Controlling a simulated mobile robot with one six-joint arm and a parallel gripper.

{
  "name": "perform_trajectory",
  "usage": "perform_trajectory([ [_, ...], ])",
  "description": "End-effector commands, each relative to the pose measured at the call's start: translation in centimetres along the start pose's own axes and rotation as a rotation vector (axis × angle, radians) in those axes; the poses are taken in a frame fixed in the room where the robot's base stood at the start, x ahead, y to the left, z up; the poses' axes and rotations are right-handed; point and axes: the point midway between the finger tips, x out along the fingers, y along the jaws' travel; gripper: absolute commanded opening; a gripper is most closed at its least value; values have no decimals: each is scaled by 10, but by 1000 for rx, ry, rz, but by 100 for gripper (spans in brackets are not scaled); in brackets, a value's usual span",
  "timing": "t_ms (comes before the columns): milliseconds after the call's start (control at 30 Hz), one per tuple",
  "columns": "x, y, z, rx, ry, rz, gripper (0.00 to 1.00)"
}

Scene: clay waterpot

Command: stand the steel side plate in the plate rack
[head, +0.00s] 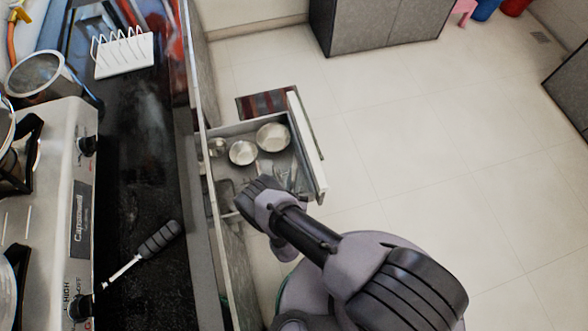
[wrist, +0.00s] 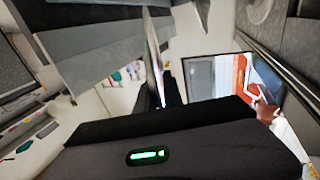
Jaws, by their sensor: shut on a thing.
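The white wire plate rack (head: 122,55) stands on the dark counter at the upper left of the head view, its slots empty. My gripper (head: 243,208) is over the near left part of the open drawer, far from the rack. In the wrist view my gripper (wrist: 162,92) is shut on a thin, upright, shiny thing seen edge-on, which looks like the steel side plate (wrist: 152,55). In the head view my arm and hand hide the held plate.
The open drawer (head: 311,155) holds a round steel dish (head: 243,152), a larger one (head: 272,137) and some cutlery. A black-handled tool (head: 157,240) lies on the counter (head: 140,140) beside the stove (head: 75,170). A grey pot (head: 40,72) stands near the rack. The floor on the right is clear.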

Motion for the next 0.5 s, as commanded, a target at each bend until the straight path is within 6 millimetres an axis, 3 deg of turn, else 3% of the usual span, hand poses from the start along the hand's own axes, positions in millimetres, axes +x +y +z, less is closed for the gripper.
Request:
perform_trajectory([
  [100,35,-3,12,2,1,5,0],
  [200,50,-6,11,1,0,1,0],
  [267,53,-6,13,0,-1,1,0],
  [433,54,-7,45,-1,-1,-1,0],
  [500,54,-7,47,-1,-1,-1,0],
])
